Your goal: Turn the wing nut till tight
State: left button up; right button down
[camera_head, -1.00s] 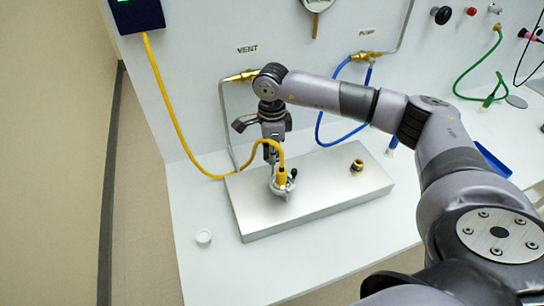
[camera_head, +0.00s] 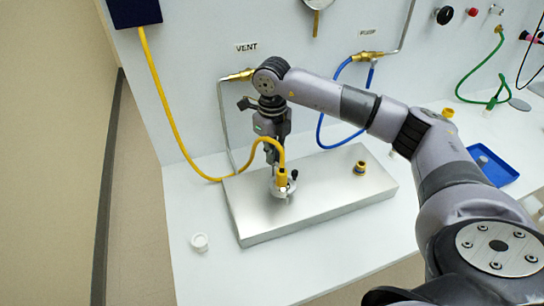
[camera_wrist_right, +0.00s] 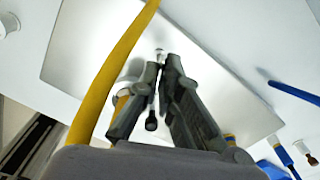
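A metal clamp (camera_head: 283,189) sits around the joint at the end of the yellow hose (camera_head: 262,140), on the silver plate (camera_head: 325,185). My right gripper (camera_head: 272,162) points down at the clamp from behind. In the wrist view its fingers (camera_wrist_right: 161,66) are nearly together, with the small metal wing nut (camera_wrist_right: 160,52) between their tips. The fingers partly hide the nut and clamp. My left gripper is not in view.
A brass fitting (camera_head: 359,168) stands on the plate's right part. A blue tray (camera_head: 495,168) is at the right. The yellow hose passes close to my right gripper. The bench front is clear.

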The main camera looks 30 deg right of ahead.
jog(key=m, duration=0.6)
jog(key=shift+d+r+b, duration=0.1)
jog(key=shift+d+b, duration=0.05)
jog(key=shift+b, duration=0.2)
jog(key=m, duration=0.5)
jog(key=shift+d+m, duration=0.1)
jog(key=shift+m, duration=0.3)
jog(key=m, duration=0.5)
jog(key=shift+s+m, duration=0.1)
jog(key=shift+m, duration=0.2)
jog(key=m+p, duration=0.1)
jog(key=m, duration=0.4)
jog(key=shift+d, duration=0.1)
jog(key=shift+m, duration=0.3)
jog(key=c, duration=1.8)
grip_release()
jog(key=shift+s, duration=0.15)
notch_tip(320, 180, up, 12)
